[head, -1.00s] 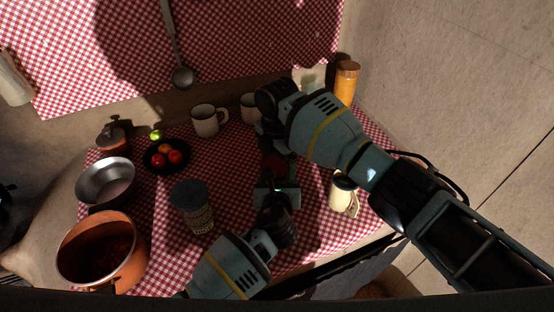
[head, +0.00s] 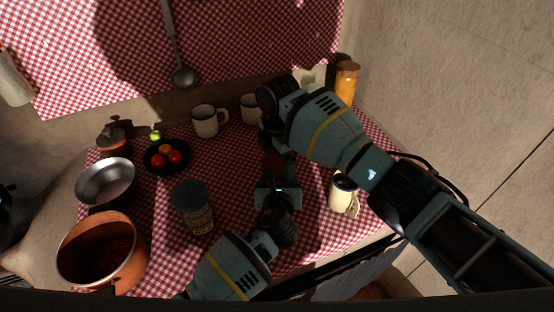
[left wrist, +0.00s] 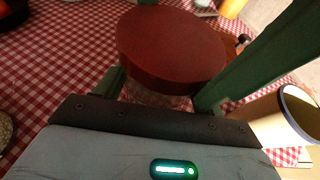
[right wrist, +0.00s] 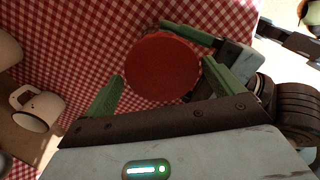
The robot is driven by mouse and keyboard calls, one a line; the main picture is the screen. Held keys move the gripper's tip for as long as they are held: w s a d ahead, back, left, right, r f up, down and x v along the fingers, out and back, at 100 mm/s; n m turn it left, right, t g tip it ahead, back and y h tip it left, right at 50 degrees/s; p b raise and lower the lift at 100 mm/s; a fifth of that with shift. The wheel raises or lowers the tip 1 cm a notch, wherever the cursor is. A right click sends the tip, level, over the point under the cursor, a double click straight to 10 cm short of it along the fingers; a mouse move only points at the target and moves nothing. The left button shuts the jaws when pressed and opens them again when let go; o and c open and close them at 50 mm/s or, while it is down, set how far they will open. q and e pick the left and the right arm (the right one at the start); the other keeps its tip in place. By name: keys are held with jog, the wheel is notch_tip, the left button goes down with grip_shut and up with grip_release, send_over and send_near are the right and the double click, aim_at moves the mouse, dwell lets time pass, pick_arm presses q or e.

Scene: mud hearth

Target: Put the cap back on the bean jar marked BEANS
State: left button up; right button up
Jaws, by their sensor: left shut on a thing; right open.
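A round dark red cap (left wrist: 172,45) is between the fingers of my left gripper (left wrist: 160,88), which is shut on it above the cloth. The cap also shows in the right wrist view (right wrist: 162,67). My right gripper (right wrist: 160,88) is open, its fingers around the cap with a gap on the left. In the head view both grippers meet near the table's middle, and the arms hide most of the cap. A jar with speckled contents and a blue-grey top (head: 193,207) stands left of my left gripper. No BEANS marking is readable.
An orange pot (head: 103,250), a metal bowl (head: 106,182) and a dark fruit plate (head: 166,157) stand at left. A white mug (head: 206,121) stands at the back, a cream mug (head: 342,195) at right, and an orange jar (head: 346,84) at back right. Checkered cloth is clear between plate and grippers.

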pick_arm(q)
jog(key=shift+a+f, duration=0.2)
pick_arm(e)
jog(key=shift+a+r, duration=0.1)
jog(key=shift+r, duration=1.8)
jog(key=shift+w+r+n, duration=0.1)
jog(key=shift+r+n, duration=0.4)
jog(key=shift+r, duration=0.25)
pick_arm(q)
jog(key=shift+d, duration=0.1)
pick_arm(e)
jog(key=shift+r+n, duration=1)
jog(key=shift+n, duration=0.1)
jog(key=shift+f, duration=4.05)
